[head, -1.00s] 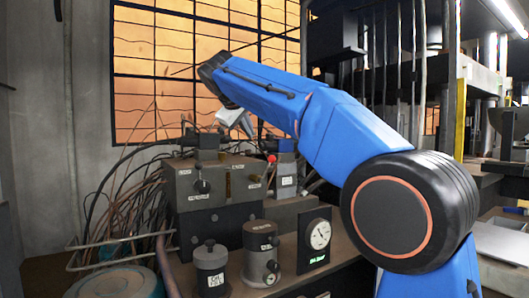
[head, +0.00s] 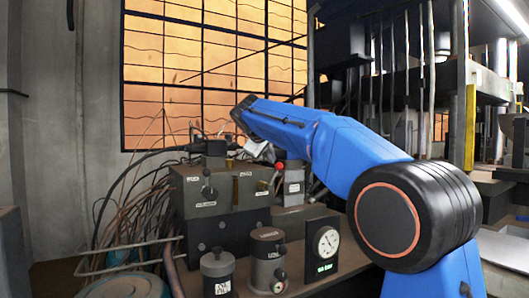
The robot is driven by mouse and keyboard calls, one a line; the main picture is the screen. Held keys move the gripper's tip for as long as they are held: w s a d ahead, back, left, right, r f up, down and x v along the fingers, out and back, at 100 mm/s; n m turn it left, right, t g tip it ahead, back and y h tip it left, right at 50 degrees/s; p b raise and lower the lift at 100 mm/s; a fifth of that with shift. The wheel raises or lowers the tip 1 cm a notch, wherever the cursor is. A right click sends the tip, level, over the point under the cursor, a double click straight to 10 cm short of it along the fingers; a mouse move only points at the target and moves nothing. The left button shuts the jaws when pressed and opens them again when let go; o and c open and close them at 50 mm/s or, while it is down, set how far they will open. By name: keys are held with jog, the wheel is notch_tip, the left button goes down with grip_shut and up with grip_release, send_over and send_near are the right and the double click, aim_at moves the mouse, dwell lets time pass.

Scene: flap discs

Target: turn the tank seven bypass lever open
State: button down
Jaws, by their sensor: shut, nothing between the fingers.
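A small lever with a red knob (head: 279,166) stands at the right end of the grey valve block (head: 222,188). A black-knobbed lever (head: 208,190) is on the block's front face. Small labels mark the block, but I cannot read which names tank seven. My gripper (head: 258,150), pale grey at the end of my blue arm, is shut and empty. It is just above and left of the red knob in the picture, apparently apart from it. Its fingertips are small and partly hidden behind the arm, so the exact gap is unclear.
Two labelled grey cylinders, a short one (head: 217,272) and a taller one (head: 267,258), stand in front of the block. A dial gauge (head: 326,242) with a green readout is to their right. Loose cables (head: 125,215) crowd the left. A barred window (head: 205,70) is behind.

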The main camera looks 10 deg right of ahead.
jog(key=shift+d+f, duration=0.35)
jog(key=shift+d, duration=0.1)
jog(key=w+d+f+m+g+y, duration=0.3)
jog(key=d+f+y, duration=0.3)
jog(key=d+y, duration=0.2)
jog(key=shift+d+f+m+g+y, duration=0.15)
jog(key=shift+d+m+g+y, duration=0.15)
jog(key=shift+d, duration=0.1)
dwell(0.7)
jog(key=shift+f, duration=0.1)
dwell(0.3)
